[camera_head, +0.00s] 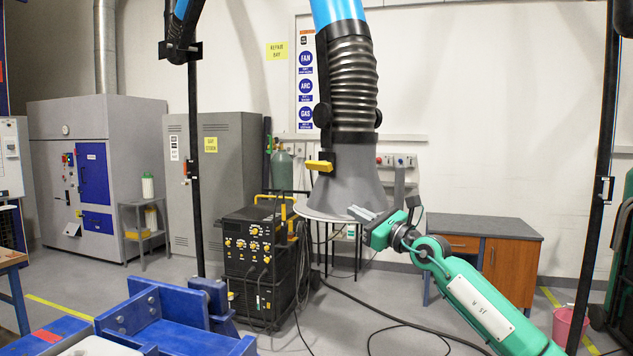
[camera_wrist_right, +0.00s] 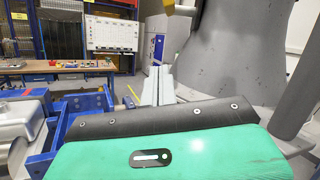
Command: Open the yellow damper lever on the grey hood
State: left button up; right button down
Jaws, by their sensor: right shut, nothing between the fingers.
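The grey hood (camera_head: 348,186) hangs at the centre of the head view, below a ribbed dark duct. The yellow damper lever (camera_head: 319,165) sticks out to the left from the hood's upper neck, lying roughly level. My right gripper (camera_head: 356,213) is shut and empty. Its fingers point left in front of the hood's lower rim, below and to the right of the lever. In the right wrist view, the shut fingers (camera_wrist_right: 158,85) stand upright left of the hood (camera_wrist_right: 232,55). A small yellow patch at that view's top edge may be the lever. My left gripper is not in view.
A black welding machine (camera_head: 252,258) stands below and left of the hood. A blue metal jig frame (camera_head: 160,318) fills the lower left. A wooden cabinet (camera_head: 488,250) stands behind my right arm. Dark upright posts flank the space, and cables lie on the floor.

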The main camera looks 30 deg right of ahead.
aim_at(327, 165)
jog(key=shift+n+h, duration=0.3)
jog(key=shift+h, duration=0.1)
jog(key=w+r+p, duration=0.1)
jog(key=w, duration=0.2)
jog(key=w+r+p, duration=0.1)
jog(key=w+p, duration=0.1)
jog(key=w, duration=0.1)
jog(key=w+r+p, duration=0.2)
jog(key=w, duration=0.1)
jog(key=shift+w+d, duration=0.2)
jog(key=shift+w, duration=0.1)
jog(key=r+p, duration=0.1)
jog(key=a+r+p, duration=0.1)
jog(key=shift+s+r, duration=0.15)
jog(key=shift+r, duration=0.25)
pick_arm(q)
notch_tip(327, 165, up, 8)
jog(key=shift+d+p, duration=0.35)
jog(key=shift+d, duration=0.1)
pick_arm(e)
jog(key=shift+s+a+r, duration=0.1)
jog(key=shift+a+r, duration=0.1)
jog(key=shift+r, duration=0.1)
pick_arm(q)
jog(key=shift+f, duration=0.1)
